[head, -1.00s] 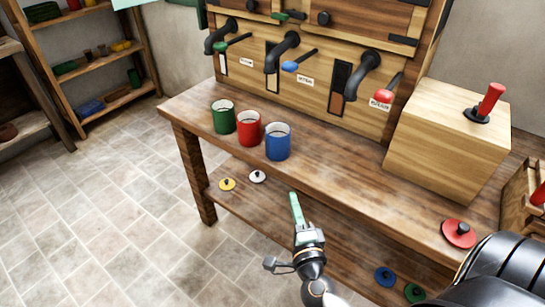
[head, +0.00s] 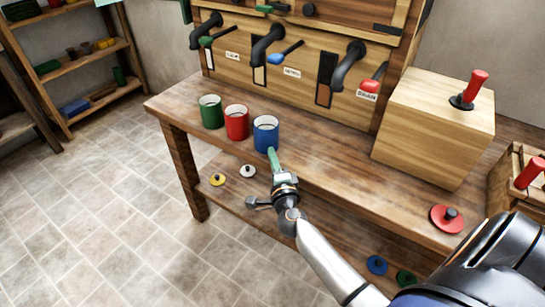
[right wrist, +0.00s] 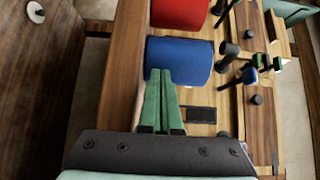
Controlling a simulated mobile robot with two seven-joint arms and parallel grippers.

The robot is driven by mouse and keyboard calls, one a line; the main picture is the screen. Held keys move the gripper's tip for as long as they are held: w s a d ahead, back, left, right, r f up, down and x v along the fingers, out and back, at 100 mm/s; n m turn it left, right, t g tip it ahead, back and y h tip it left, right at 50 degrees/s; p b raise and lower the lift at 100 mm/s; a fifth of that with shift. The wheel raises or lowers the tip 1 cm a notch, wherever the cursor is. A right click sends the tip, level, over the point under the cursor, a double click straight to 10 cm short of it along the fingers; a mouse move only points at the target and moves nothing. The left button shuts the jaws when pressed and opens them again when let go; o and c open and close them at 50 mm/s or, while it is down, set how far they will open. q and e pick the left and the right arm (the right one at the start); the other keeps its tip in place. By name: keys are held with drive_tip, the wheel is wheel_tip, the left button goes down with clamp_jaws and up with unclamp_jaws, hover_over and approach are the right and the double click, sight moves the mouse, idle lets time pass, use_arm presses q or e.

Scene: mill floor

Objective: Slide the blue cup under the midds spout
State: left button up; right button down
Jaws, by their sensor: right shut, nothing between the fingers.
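The blue cup (head: 265,134) stands upright near the bench's front edge, at the right end of a row with the red cup (head: 236,122) and the green cup (head: 210,111). My right gripper (head: 272,156) is shut and empty, its fingertips at the front of the blue cup. In the right wrist view the green fingers (right wrist: 166,92) overlap the lower edge of the blue cup (right wrist: 182,60); I cannot tell whether they touch it. Behind the cups are the left spout (head: 205,30), middle spout (head: 267,42) and right spout (head: 348,65). Their labels are too small to read surely. My left gripper is out of view.
The bench top (head: 320,158) is clear between the cups and a wooden box (head: 432,130) with a red lever. Yellow, white, blue and green lids lie on the lower shelf. A red lid (head: 447,219) lies on the bench at right.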

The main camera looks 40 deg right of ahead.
sight(266, 127)
drive_tip(key=shift+w, duration=0.1)
drive_tip(key=shift+x, duration=1.9)
